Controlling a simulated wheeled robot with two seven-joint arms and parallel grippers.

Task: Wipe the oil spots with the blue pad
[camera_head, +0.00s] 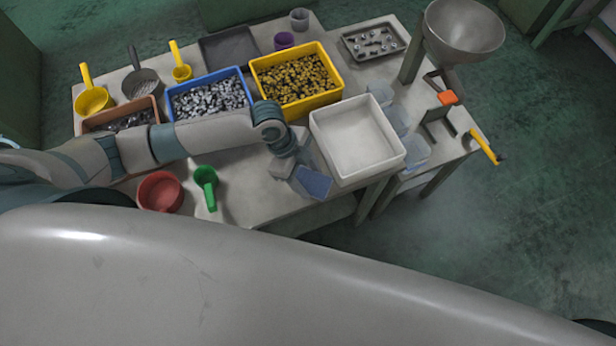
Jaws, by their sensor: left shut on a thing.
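The blue pad (313,183) is a flat blue piece at the front edge of the table (248,195), in front of the white bin. My left arm reaches in from the left, and my left gripper (296,172) points down and is shut on the pad. The pad looks low, at about the tabletop; whether it touches cannot be told. I cannot make out any oil spots; the gripper and pad hide part of the surface there. My right gripper is not in view.
An empty white bin (357,140) stands right of the gripper. Blue (208,95) and yellow (296,78) bins of small parts are behind it. A green scoop (206,183) and red bowl (160,191) are at the left. A metal funnel (463,28) rises at the back right.

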